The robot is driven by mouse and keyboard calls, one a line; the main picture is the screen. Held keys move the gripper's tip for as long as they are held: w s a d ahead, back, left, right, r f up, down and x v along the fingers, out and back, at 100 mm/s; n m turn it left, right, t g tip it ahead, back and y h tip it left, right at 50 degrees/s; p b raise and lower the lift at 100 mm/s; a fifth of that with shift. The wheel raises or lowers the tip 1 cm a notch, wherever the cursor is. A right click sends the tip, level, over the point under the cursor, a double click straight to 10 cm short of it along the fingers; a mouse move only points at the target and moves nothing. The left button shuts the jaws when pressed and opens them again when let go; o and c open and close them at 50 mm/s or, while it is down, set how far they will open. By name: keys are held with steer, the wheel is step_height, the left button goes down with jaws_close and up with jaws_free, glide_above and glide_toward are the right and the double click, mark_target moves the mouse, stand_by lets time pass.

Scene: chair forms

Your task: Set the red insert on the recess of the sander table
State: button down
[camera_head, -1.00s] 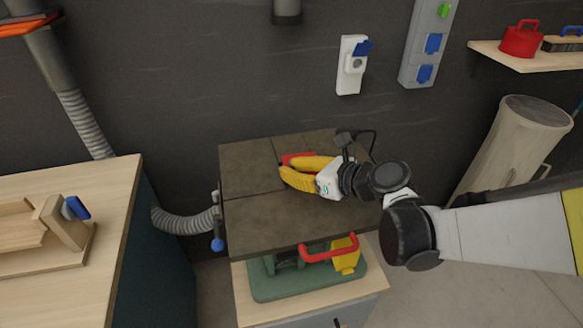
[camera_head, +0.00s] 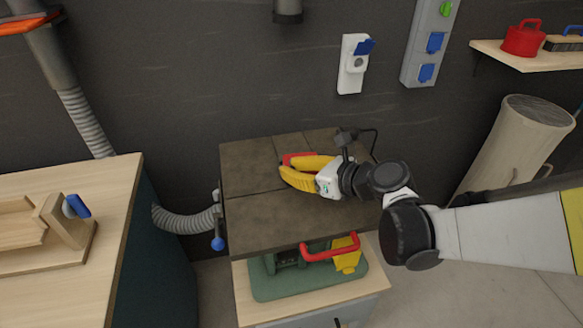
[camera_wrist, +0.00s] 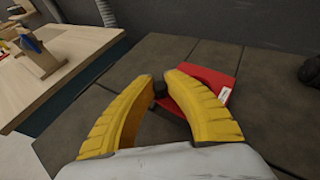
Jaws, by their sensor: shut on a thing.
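The red insert (camera_wrist: 212,84) is a flat red piece with a small white label, and it also shows as a red strip behind my fingers in the head view (camera_head: 297,157). My gripper (camera_wrist: 161,82) has yellow fingers closed around a small dark knob at the insert's left side. The insert is at or just above the dark top of the sander table (camera_head: 250,220); I cannot tell if it touches. Seams cross the top, but the recess cannot be made out and may lie under the insert or my fingers. My gripper also shows in the head view (camera_head: 283,172).
A wooden bench (camera_head: 110,215) with a wooden jig stands at the left. Under the tabletop are a green machine base (camera_head: 270,285) and a red handle (camera_head: 330,248). A grey hose (camera_head: 185,220) is left of the table. The tabletop's front left is clear.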

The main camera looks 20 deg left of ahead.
steer(key=shift+f+b, duration=0.5)
steer(key=shift+f, duration=0.3)
steer(key=c, duration=1.4)
jaws_free()
steer(key=shift+r, duration=0.1)
steer(key=v, duration=1.2)
